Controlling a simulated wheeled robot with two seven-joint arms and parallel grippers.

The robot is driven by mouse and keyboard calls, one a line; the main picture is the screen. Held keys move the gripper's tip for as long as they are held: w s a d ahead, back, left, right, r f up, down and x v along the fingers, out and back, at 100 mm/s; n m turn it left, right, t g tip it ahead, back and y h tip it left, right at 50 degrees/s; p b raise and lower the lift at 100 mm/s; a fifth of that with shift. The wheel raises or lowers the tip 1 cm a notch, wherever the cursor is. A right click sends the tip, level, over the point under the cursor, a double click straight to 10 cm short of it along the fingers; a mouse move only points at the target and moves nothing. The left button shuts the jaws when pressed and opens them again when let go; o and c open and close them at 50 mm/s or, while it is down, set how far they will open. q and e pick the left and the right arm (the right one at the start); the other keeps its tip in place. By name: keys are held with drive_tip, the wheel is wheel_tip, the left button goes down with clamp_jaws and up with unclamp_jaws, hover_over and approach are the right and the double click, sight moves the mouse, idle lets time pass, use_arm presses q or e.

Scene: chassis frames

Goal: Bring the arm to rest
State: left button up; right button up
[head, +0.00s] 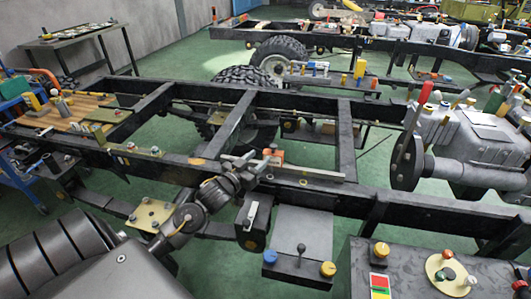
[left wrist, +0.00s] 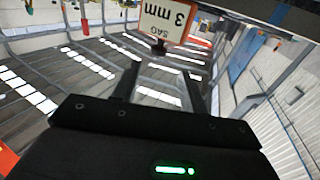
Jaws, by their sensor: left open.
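My left arm comes in from the lower left in the head view. Its wrist and left gripper (head: 258,163) are over the dark chassis frame (head: 350,140), near its front long rail. I cannot tell whether the gripper touches the frame. In the left wrist view the two dark fingers of the left gripper (left wrist: 163,75) stand apart with nothing held between them. Beyond them are the hall's roof and bright skylights. My right gripper is in neither view.
A grey engine (head: 470,140) sits on the frame at the right. A wooden board (head: 75,115) with parts lies at the left. A control box (head: 430,265) with buttons stands at the front right. Green floor shows between rails.

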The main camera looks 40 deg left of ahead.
use_arm(q)
drive_tip(key=shift+s, duration=0.95)
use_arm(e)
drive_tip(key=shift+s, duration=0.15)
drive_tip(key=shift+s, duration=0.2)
